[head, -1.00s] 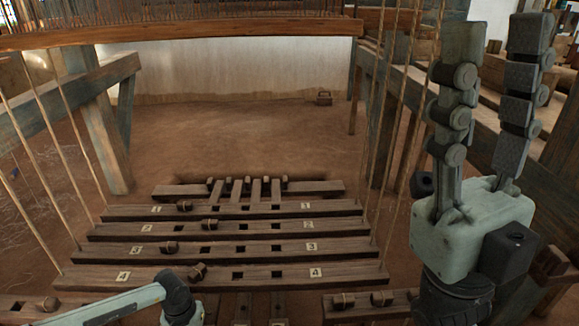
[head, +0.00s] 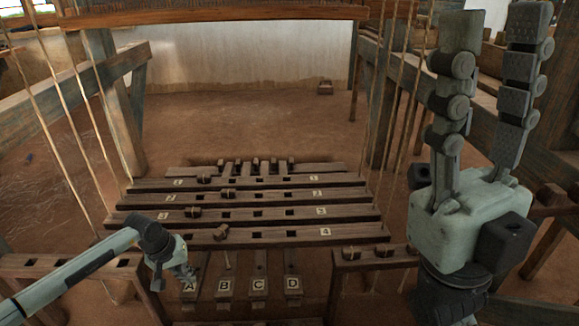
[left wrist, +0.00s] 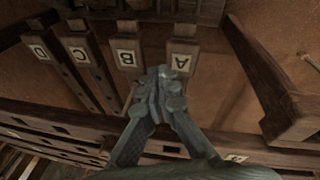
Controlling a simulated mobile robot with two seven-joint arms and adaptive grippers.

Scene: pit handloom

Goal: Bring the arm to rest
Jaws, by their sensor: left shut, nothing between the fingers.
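My left gripper (head: 187,274) is at the lower left of the head view, close to the pedal marked A (head: 191,288). In the left wrist view its fingers (left wrist: 160,78) are shut together and empty, beside the A label (left wrist: 182,62); I cannot tell whether they touch the pedal. My right gripper (head: 495,14) stands upright at the right of the head view, its two fingers apart with nothing between them.
Pedals B (head: 225,287), C (head: 258,285) and D (head: 292,284) lie right of A. Numbered wooden bars with pegs, such as bar 4 (head: 354,236), cross behind them. Cords (head: 78,150) hang at both sides. Bare floor (head: 240,125) lies beyond.

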